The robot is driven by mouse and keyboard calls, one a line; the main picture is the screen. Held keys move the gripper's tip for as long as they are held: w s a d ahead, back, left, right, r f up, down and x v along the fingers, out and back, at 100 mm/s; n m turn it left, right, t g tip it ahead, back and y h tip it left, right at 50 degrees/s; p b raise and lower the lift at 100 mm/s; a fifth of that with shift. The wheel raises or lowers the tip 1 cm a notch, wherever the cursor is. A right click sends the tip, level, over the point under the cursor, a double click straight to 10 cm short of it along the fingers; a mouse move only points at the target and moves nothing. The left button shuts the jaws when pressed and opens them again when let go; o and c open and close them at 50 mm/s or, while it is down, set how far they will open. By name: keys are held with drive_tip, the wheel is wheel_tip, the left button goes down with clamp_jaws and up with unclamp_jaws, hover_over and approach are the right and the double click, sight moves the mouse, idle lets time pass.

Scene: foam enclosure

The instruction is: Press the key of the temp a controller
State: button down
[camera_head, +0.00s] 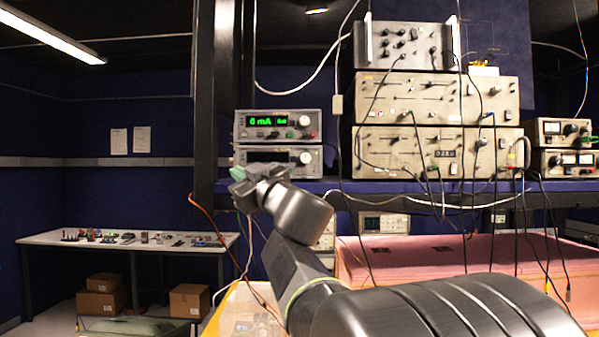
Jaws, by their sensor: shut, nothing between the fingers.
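Two small grey bench controllers are stacked on the blue shelf left of centre. The upper controller (289,117) has a lit green display that seems to read "0 mA", with a round knob at its right. The lower controller (310,170) has a dark display and a similar knob. Their labels are too small to read, so I cannot tell which one is temp A. My gripper (237,180) is shut and empty, in front of the lower left part of the lower controller. It hides part of that front, including any key there. I cannot tell whether it touches.
Larger beige rack instruments (437,98) with hanging cables stand to the right on the shelf (400,187). A pink foam block (430,255) lies below, behind my arm. A dark post (205,110) rises just left of the controllers. A white table (125,240) with small parts stands farther left.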

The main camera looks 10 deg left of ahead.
drive_tip(key=shift+w+a+p, duration=0.2)
drive_tip(key=shift+w, duration=0.65)
drive_tip(key=shift+w+a+p, duration=0.2)
drive_tip(key=shift+w+p, duration=0.05)
drive_tip(key=shift+w, duration=0.65)
drive_tip(key=shift+w+a+p, duration=0.2)
drive_tip(key=shift+w, duration=0.65)
drive_tip(key=shift+w, duration=0.1)
drive_tip(key=shift+w+a+p, duration=0.1)
drive_tip(key=shift+w+p, duration=0.2)
drive_tip(key=shift+p, duration=0.1)
drive_tip(key=shift+w+f+p, duration=0.1)
drive_tip(key=shift+w+p, duration=0.25)
idle(1.1)
drive_tip(key=shift+s+f, duration=0.35)
